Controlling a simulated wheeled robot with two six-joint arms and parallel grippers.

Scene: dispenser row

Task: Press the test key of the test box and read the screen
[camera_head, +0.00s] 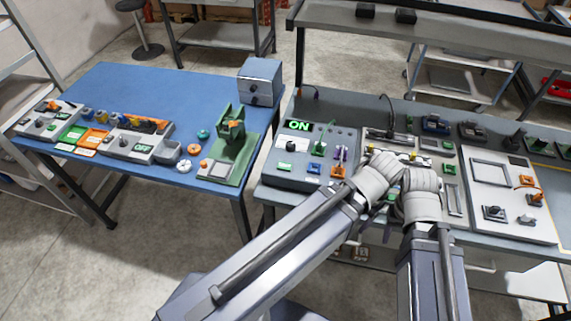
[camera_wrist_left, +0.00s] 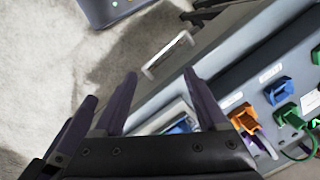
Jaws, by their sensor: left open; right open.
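A grey box with a small dark screen (camera_head: 298,126) reading ON in green stands at the left end of the right-hand bench. I cannot tell which part is the test key. My right gripper (camera_head: 408,157) is over the bench to the right of that box, mostly hidden behind its own wrist. My left gripper is largely hidden by its wrist in the head view; the left wrist view shows it open (camera_wrist_left: 158,75) and empty, with coloured plugs (camera_wrist_left: 245,118) beyond it at right.
A blue table (camera_head: 120,85) at left holds a device whose small screen (camera_head: 142,148) reads OFF, a green press (camera_head: 230,135) and a grey box (camera_head: 260,80). A white panel with a frame (camera_head: 490,172) lies right of my arms. Floor shows between the tables.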

